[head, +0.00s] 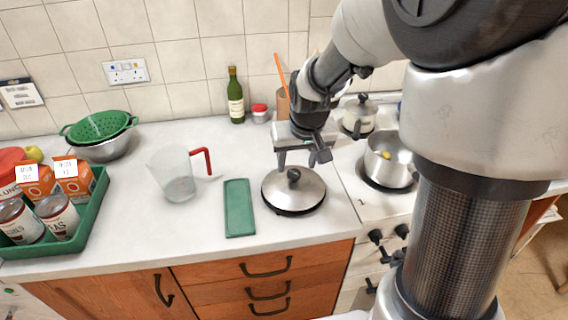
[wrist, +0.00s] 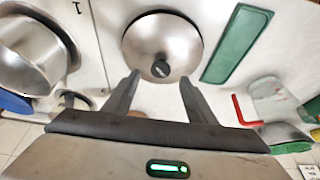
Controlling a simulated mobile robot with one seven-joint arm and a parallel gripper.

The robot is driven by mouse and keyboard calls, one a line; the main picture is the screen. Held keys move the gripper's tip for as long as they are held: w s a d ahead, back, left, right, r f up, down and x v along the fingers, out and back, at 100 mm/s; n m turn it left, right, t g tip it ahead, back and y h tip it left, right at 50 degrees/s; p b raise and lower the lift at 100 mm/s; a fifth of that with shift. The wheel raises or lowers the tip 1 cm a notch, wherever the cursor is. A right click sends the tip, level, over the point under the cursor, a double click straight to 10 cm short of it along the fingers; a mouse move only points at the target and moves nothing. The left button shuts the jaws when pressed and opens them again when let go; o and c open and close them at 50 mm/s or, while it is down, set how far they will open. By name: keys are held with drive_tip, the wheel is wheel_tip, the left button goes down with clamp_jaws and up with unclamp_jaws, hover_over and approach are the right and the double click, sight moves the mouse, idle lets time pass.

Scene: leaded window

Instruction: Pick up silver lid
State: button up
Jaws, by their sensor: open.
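The silver lid (head: 293,190) lies on the white counter, a shallow dome with a black knob at its centre. In the wrist view the lid (wrist: 161,46) is ahead of the fingertips, with its dark knob a little above the line between them. My gripper (head: 301,153) is open and empty, above the counter at the lid's back edge. In the wrist view both fingers of my gripper (wrist: 160,82) are spread apart, and nothing is between them at the tips.
A green cloth or board (head: 239,208) lies left of the lid, with a measuring jug (head: 175,175) beyond it. Right of the lid is the stove with an open pot (head: 389,160) and a lidded pot (head: 358,122). A green bottle (head: 235,98) stands behind. A green crate (head: 88,212) is far left.

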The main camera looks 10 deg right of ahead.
sight(294, 172)
drive_tip(key=x, duration=0.5)
drive_tip(key=shift+r, duration=0.1)
clamp_jaws()
